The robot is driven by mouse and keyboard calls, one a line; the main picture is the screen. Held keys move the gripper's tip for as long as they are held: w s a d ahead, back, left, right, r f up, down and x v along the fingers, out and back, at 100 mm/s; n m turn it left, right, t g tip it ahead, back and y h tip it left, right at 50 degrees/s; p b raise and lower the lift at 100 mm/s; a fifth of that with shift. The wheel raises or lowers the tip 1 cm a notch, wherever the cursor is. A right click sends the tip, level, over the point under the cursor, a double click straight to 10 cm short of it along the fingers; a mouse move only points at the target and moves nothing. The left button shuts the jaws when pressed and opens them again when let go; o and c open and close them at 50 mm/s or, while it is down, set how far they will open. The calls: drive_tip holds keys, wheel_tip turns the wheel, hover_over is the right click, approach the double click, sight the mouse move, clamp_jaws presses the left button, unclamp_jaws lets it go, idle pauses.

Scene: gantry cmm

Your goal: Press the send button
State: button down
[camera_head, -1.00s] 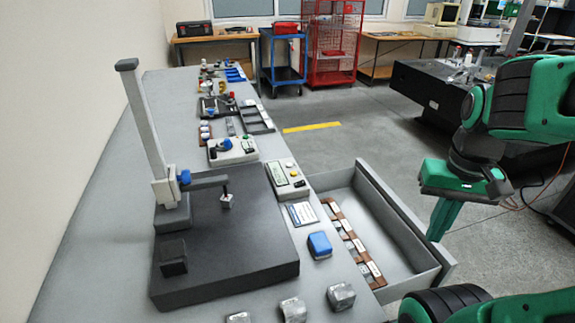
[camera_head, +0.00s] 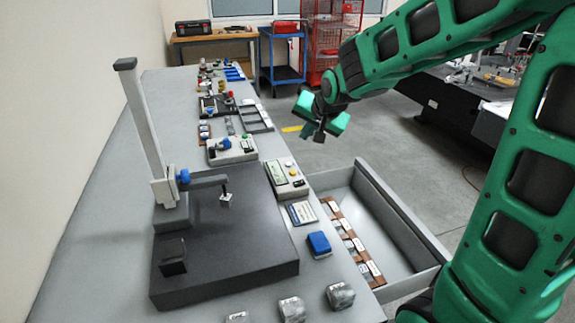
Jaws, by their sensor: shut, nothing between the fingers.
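A small beige control box (camera_head: 287,179) with a greenish display sits on the grey bench, beside the dark granite plate. It carries a round yellow button (camera_head: 292,171) and a dark part near its front. Any labels are too small to read, so I cannot tell which is the send button. My gripper (camera_head: 316,133) is shut and empty, in the air above and to the right of the box, beyond the bench's right edge. It is not touching anything.
The granite plate (camera_head: 250,267) bears a height stand (camera_head: 146,130) with a side arm. An open drawer (camera_head: 390,233) juts out from the bench below the box. A label card (camera_head: 300,213), a blue block (camera_head: 318,243) and metal blocks (camera_head: 291,309) lie nearby. Another control box (camera_head: 232,149) stands farther back.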

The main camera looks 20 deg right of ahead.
sight(288, 165)
drive_tip(key=shift+t+y, duration=0.4)
drive_tip(key=shift+t, duration=0.1)
drive_tip(key=w+a, duration=0.3)
drive_tip(key=shift+w+a+r, duration=0.1)
drive_tip(key=shift+a+r, duration=0.15)
drive_tip(key=shift+a, duration=0.15)
drive_tip(key=shift+f, duration=0.1)
drive_tip(key=shift+f, duration=4.35)
drive_tip(key=shift+f, duration=0.15)
drive_tip(key=shift+f, duration=0.2)
drive_tip(key=shift+f, duration=0.45)
drive_tip(key=shift+r, duration=0.9)
